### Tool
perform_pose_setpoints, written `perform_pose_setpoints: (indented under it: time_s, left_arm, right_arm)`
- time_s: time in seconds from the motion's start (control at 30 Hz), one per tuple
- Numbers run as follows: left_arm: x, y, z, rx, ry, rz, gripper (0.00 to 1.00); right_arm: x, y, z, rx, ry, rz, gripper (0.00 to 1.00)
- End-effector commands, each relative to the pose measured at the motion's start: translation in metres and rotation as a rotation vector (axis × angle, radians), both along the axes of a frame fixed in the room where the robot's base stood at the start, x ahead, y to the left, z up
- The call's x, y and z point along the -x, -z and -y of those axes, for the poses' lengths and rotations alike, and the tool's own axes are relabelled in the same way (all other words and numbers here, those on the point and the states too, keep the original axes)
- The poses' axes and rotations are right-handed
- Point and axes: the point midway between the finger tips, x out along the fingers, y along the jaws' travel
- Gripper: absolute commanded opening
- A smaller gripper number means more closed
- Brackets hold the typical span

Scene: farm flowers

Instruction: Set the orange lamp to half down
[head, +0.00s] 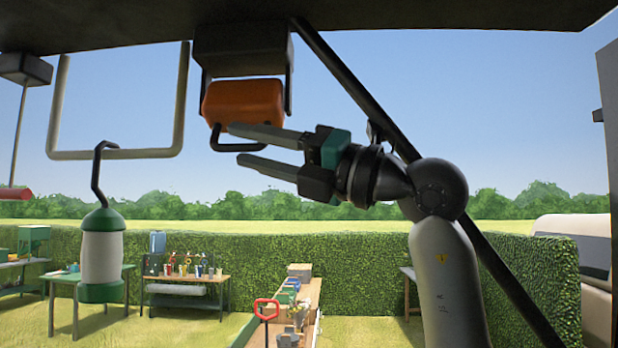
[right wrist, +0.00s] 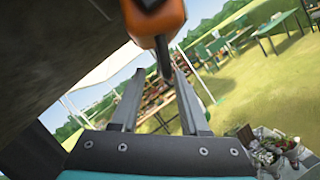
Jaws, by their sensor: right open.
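The orange lamp (head: 243,100) hangs from a dark bracket (head: 242,50) under the dark overhead roof. A black bar handle (head: 218,142) sticks out at its lower left. My right gripper (head: 238,144) comes in from the right below the lamp, its two grey fingers apart and empty, the tips close to the handle. In the right wrist view the lamp (right wrist: 157,16) is at the top, and its black handle (right wrist: 163,58) reaches down between the open fingertips (right wrist: 158,74). I cannot tell whether a finger touches it. My left gripper is not in view.
A green and white lantern (head: 101,250) hangs on a black hook at the left, with a pale square frame (head: 117,154) above. A dark diagonal strut (head: 345,80) passes behind my right arm. Tables and a hedge (head: 370,270) stand far below.

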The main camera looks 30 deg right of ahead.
Motion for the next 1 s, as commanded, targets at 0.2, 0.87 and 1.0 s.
perform_pose_setpoints:
  time_s: [0.2, 0.87, 1.0]
  left_arm:
    - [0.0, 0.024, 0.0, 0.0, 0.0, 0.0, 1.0]
    - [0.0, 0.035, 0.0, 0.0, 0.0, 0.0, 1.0]
    - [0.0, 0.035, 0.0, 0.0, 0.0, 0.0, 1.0]
  right_arm:
    - [0.038, 0.019, 0.034, 0.002, 0.005, -0.001, 0.45]
    - [0.069, 0.027, 0.059, 0.0, 0.001, -0.004, 0.41]
    - [0.067, 0.028, 0.059, 0.032, 0.001, 0.012, 0.26]
